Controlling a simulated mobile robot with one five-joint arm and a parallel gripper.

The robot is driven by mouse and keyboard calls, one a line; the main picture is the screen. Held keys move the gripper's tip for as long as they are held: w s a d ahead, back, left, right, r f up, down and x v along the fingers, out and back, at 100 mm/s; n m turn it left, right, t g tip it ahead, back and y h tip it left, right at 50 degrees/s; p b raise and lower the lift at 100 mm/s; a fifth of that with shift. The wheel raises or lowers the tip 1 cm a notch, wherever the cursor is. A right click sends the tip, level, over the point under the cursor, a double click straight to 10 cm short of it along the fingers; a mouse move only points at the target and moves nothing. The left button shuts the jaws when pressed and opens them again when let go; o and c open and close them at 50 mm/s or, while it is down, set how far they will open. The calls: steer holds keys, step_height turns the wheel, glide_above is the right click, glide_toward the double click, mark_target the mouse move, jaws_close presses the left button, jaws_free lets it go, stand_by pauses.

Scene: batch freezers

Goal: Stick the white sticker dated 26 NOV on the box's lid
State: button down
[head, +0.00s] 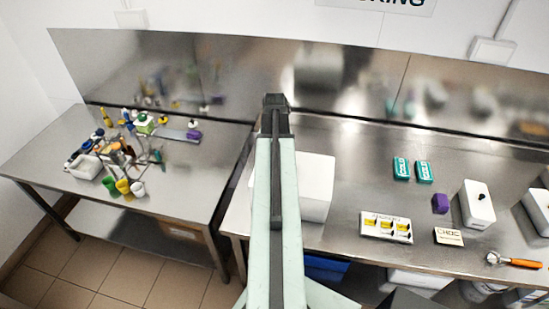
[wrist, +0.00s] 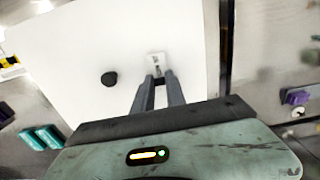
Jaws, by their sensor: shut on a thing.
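In the wrist view, my gripper (wrist: 160,76) is shut on a small white sticker (wrist: 157,60) with dark print at its fingertips. The print is too small to read as a date. Behind the sticker is the broad white lid of a box (wrist: 75,50), with a black knob (wrist: 109,79) to the left of the fingers. I cannot tell whether the sticker touches the lid. In the head view, the white box (head: 318,188) stands on the right bench, partly hidden behind my arm. My gripper (head: 275,100) shows there only as a dark end, with its fingers hidden.
Two teal COLD packs (head: 401,168), a tray with yellow items (head: 386,227), a CHOC card (head: 448,237), a purple block (head: 440,204) and a smaller white knobbed box (head: 478,204) stand to the right. The left bench holds a cluttered group of bottles and a white tub (head: 84,168).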

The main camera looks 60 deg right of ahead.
steer(key=shift+f, duration=0.35)
stand_by(0.8)
steer(key=c, duration=0.7)
jaws_free()
steer(key=shift+r, duration=0.1)
step_height(320, 180, up, 7)
steer(key=p, duration=0.6)
steer(key=shift+p, duration=0.35)
